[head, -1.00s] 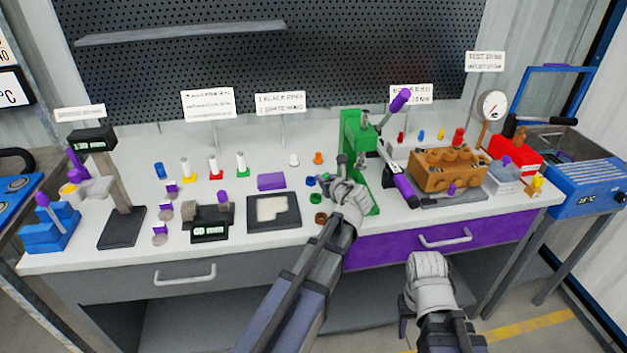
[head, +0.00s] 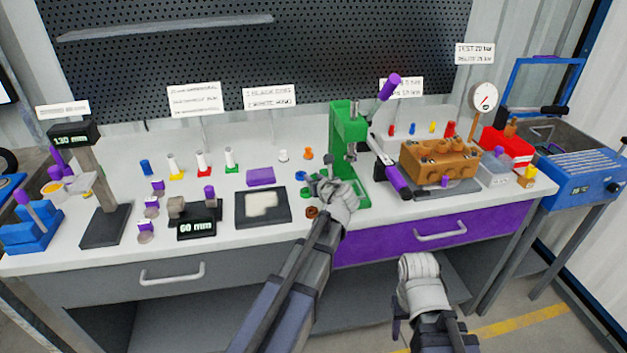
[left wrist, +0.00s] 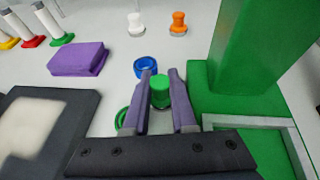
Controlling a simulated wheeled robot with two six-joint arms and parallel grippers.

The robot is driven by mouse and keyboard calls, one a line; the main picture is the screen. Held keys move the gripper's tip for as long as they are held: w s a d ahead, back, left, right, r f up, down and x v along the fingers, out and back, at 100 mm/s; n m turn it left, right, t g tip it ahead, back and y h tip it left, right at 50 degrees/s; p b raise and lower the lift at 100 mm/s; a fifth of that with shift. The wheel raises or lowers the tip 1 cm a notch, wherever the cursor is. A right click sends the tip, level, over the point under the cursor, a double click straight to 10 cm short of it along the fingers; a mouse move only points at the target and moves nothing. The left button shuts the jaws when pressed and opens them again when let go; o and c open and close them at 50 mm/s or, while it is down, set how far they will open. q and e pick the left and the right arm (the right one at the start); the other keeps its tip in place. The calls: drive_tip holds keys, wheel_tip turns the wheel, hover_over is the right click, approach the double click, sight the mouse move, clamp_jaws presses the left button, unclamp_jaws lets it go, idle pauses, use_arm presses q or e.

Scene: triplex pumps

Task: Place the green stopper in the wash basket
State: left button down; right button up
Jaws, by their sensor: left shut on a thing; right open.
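The green stopper (left wrist: 160,91) is a small green cylinder between the purple fingers of my left gripper (left wrist: 160,82) in the left wrist view. My left gripper is shut on it, low over the bench beside the green press. In the head view my left gripper (head: 322,184) hides the stopper. My right gripper (head: 398,312) is open and empty in front of the purple drawer, below the bench top; its fingers are hard to make out.
The green press (head: 347,135) stands right beside my left gripper. A blue ring (left wrist: 145,67) and a green ring (left wrist: 122,122) lie near the stopper.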

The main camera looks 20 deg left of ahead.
use_arm(q)
drive_tip(key=c, duration=1)
unclamp_jaws()
drive_tip(key=shift+f, duration=0.1)
drive_tip(key=shift+r, duration=0.25)
drive_tip(key=p+v, duration=0.4)
drive_tip(key=v, duration=0.6)
drive_tip(key=shift+s+d+r, duration=0.1)
drive_tip(key=shift+s, duration=0.1)
drive_tip(key=shift+p+v, duration=0.4)
drive_tip(key=shift+v, duration=0.4)
